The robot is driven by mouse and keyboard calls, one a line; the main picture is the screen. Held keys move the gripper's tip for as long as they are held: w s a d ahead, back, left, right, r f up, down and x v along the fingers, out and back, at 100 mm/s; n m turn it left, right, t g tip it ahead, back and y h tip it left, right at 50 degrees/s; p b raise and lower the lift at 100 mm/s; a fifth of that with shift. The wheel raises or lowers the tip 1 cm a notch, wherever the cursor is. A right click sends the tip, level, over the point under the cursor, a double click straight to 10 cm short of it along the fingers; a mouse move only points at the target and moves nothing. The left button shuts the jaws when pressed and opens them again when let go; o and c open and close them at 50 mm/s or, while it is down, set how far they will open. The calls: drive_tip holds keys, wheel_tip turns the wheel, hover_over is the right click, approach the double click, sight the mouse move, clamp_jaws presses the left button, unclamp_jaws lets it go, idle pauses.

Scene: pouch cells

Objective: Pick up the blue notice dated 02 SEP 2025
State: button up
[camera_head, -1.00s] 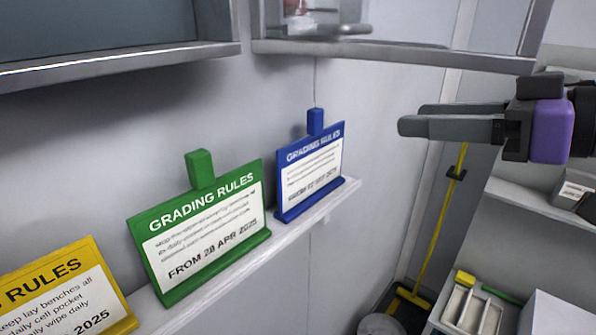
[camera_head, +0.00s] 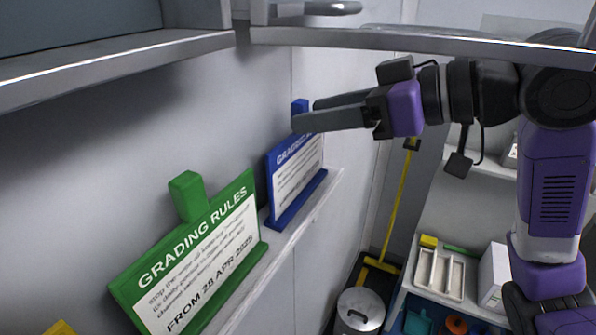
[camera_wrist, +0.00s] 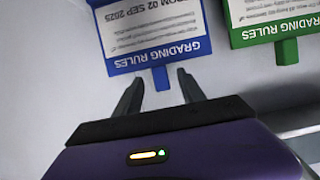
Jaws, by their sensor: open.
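The blue notice (camera_head: 296,172) stands on a narrow wall shelf in the head view, with a blue tab (camera_head: 299,106) at its top. In the wrist view the blue notice (camera_wrist: 152,42) appears upside down, and its date reads 02 SEP 2025. Its tab (camera_wrist: 161,78) points toward the space between the fingers. My gripper (camera_head: 304,114) is open and empty, its fingers pointing left at the tab's height. In the wrist view the fingertips of my gripper (camera_wrist: 158,76) lie either side of the tab's line. In the head view the near finger partly covers the notice's top; contact cannot be told.
A green notice (camera_head: 195,262) stands beside the blue one on the shelf (camera_head: 268,252). A yellow notice (camera_head: 60,328) shows at the lower left edge. A metal cabinet edge (camera_head: 420,42) runs above my gripper. A lidded bin (camera_head: 360,308) and yellow-handled tool (camera_head: 398,205) stand below right.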

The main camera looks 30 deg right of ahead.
drive_tip(key=shift+p+x, duration=0.3)
drive_tip(key=shift+x, duration=1.45)
drive_tip(key=shift+r, duration=0.15)
clamp_jaws()
